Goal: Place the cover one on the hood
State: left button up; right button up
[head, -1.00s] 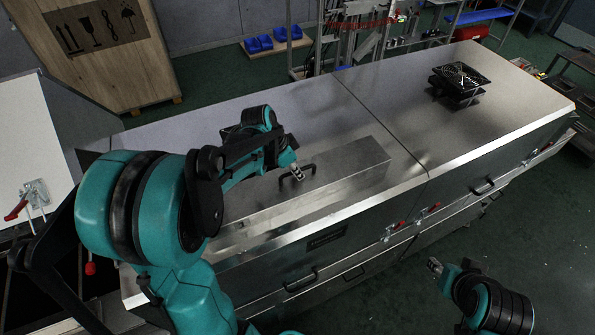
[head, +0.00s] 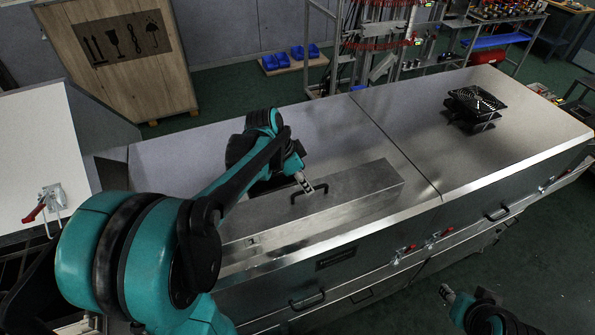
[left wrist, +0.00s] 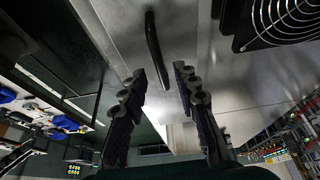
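The cover (head: 365,190) is a long grey metal box with a black handle (head: 322,188) on top. It lies along the front part of the hood (head: 380,145), the large flat metal top of the dryer. My left gripper (head: 309,187) is at the handle. In the left wrist view its fingers (left wrist: 160,82) are apart, with the handle (left wrist: 153,40) ahead and its near end between the tips in the picture. I cannot tell whether they touch it. My right gripper (head: 447,293) is low at the right, away from the cover; its opening is too small to judge.
A black fan unit (head: 475,103) stands on the right hood section, and its round grille (left wrist: 285,18) shows in the left wrist view. A wooden crate (head: 120,65) and blue bins (head: 290,58) are behind.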

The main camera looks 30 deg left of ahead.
pick_arm(q)
jog(key=v, duration=0.7)
jog(key=s+d+f+n+t+y, duration=0.3)
jog(key=s+d+n, duration=0.5)
jog(key=s, duration=0.4)
jog(key=shift+s+d+f+t, duration=0.35)
jog(key=shift+d+f+t, duration=0.05)
jog(key=shift+d+f, duration=0.5)
jog(key=shift+a, duration=0.1)
